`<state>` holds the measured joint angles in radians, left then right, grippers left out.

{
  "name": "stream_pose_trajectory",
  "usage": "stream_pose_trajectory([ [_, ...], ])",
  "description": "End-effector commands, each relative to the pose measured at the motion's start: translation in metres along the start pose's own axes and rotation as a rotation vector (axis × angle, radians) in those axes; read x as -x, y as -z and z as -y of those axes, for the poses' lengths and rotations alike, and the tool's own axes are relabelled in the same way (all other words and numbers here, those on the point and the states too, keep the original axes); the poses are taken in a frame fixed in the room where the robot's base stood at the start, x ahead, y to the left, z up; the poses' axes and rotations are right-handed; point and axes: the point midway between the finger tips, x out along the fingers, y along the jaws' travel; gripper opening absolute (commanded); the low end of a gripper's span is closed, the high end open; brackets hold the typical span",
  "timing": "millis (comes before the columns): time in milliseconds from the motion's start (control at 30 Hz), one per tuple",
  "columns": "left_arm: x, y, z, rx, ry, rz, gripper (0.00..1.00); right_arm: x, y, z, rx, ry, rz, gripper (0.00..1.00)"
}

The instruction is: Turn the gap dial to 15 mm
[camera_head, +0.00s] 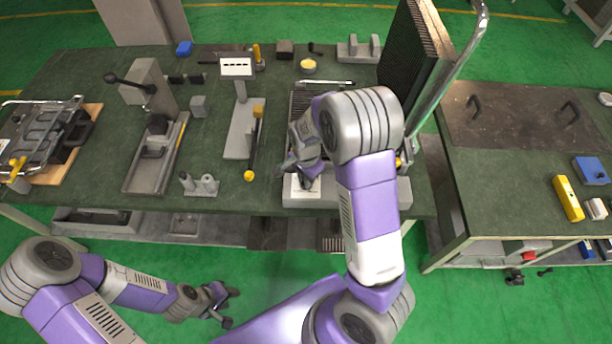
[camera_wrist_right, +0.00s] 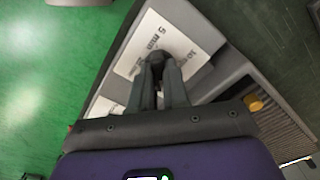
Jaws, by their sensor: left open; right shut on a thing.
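A white dial plate (camera_head: 305,188) lies on the front of a grey base at the middle right of the table, below my right arm. In the right wrist view the plate (camera_wrist_right: 140,48) shows the markings "5 mm" and "10 mm"; other markings are hidden. My right gripper (camera_wrist_right: 157,62) points down at the middle of this plate, shut on the dark gap dial knob, which its fingers almost wholly hide. I cannot read the dial's setting. In the head view my right gripper (camera_head: 297,168) is over the plate. My left gripper (camera_head: 228,308) is open and empty, low in front of the table.
The grey base (camera_head: 375,192) carries a tall black finned panel (camera_head: 412,55) with a metal handle. A stand with a small display (camera_head: 237,68) and a yellow-and-black tool (camera_head: 253,145) are to the left. A second table (camera_head: 500,200) stands at the right.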

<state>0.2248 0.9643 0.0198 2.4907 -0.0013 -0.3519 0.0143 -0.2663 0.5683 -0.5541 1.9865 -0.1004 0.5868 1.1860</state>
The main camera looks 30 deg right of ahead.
Motion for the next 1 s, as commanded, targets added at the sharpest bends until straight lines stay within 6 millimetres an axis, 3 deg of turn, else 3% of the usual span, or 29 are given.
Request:
stream_pose_trajectory([
  [533, 0.0017, -0.0001, -0.0007, 0.000, 0.000, 0.000, 0.43, 0.0003, 0.0003, 0.0003, -0.028, 0.001, 0.000, 0.00],
  [567, 0.0017, -0.0001, -0.0007, 0.000, 0.000, 0.000, 0.43, 0.0002, 0.0003, 0.0003, -0.028, 0.001, 0.000, 0.16],
  [700, 0.0017, -0.0001, -0.0007, 0.000, 0.000, 0.000, 0.43, 0.0002, 0.0002, 0.0003, -0.028, 0.001, 0.000, 0.38],
  [1000, 0.0020, -0.0001, -0.0008, 0.000, 0.000, 0.000, 0.43, 0.0012, 0.0001, 0.0002, -0.027, 0.001, 0.000, 0.40],
])
